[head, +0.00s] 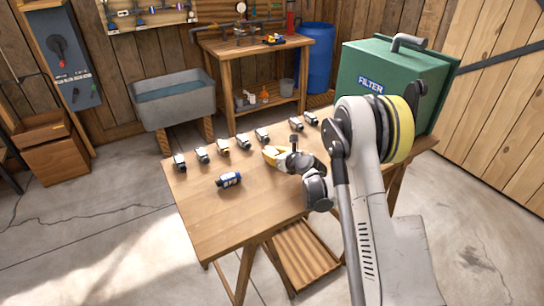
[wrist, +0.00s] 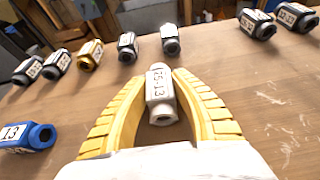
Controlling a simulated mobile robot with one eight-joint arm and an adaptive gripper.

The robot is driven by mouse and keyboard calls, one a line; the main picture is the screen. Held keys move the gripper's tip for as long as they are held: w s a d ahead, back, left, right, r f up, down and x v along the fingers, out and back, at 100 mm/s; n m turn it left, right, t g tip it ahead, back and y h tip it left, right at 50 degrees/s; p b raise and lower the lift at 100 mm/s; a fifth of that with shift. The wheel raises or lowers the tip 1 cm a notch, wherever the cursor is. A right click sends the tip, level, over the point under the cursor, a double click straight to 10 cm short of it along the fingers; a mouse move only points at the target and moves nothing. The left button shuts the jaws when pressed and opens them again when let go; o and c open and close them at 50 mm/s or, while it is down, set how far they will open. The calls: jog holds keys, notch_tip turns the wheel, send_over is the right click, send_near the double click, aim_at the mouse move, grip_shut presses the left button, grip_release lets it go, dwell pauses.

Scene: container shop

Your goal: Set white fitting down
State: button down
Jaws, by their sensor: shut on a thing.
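The white fitting (wrist: 160,86), with a dark-numbered label and a dark round bore, sits between the yellow fingertips of my gripper (wrist: 160,80) in the wrist view. The gripper is shut on it. In the head view my gripper (head: 268,154) is low over the wooden table (head: 215,215), just in front of the row of fittings; the white fitting cannot be made out clearly there. I cannot tell whether its underside touches the tabletop.
Dark fittings (wrist: 128,46) and a gold one (wrist: 91,54) stand in a row behind, with a gap before the right-hand pair (head: 303,121). A blue fitting (head: 229,180) lies front left. A green filter box (head: 390,80) stands at the right. The table's front is clear.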

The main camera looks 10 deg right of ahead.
jog(key=shift+r, duration=0.15)
jog(key=c, duration=1.2)
grip_release()
